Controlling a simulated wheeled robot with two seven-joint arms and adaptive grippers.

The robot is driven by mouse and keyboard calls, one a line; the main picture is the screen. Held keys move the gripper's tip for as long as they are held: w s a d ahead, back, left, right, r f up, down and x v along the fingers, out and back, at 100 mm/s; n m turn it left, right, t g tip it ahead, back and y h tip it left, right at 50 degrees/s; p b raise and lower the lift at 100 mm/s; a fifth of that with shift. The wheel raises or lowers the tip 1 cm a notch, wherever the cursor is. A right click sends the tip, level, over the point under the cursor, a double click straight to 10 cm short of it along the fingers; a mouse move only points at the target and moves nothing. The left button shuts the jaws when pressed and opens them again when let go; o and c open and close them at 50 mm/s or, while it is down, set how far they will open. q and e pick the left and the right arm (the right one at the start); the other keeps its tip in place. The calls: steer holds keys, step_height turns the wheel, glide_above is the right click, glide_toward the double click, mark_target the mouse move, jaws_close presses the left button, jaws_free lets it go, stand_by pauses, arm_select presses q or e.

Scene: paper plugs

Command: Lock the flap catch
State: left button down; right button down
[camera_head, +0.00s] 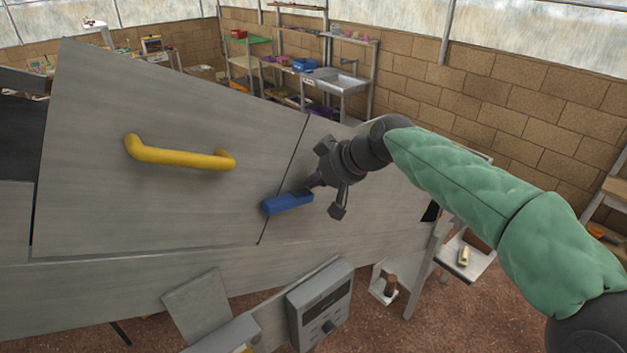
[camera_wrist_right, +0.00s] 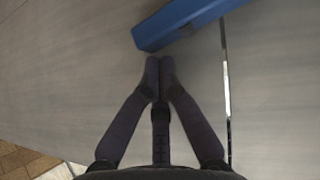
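The flap (camera_head: 90,190) is a large grey panel with a yellow handle (camera_head: 185,158), lying level with the grey surface around it. The catch is a blue bar (camera_head: 288,202) lying across the seam at the flap's right edge. My right gripper (camera_head: 312,184) is at the right end of the bar. In the right wrist view, its two fingertips (camera_wrist_right: 158,62) are together with nothing between them. They are just beside the blue bar (camera_wrist_right: 185,20); I cannot tell if they touch it. The seam also shows there (camera_wrist_right: 225,85). My left gripper is not in view.
A grey control box (camera_head: 322,303) with a knob is below the panel. A small white stand (camera_head: 465,258) is at the right. Shelves (camera_head: 340,80) stand at the back against a brick wall (camera_head: 490,85).

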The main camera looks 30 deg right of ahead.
steer(key=shift+d+f+m+y+b, duration=0.3)
steer(key=shift+f+y+b, duration=0.2)
steer(key=shift+b, duration=0.95)
steer(key=shift+d+f+m+y+b, duration=0.25)
steer(key=shift+f+y+b, duration=0.2)
steer(key=shift+b, duration=0.95)
steer(key=shift+a+r, duration=0.1)
steer(key=shift+r, duration=0.15)
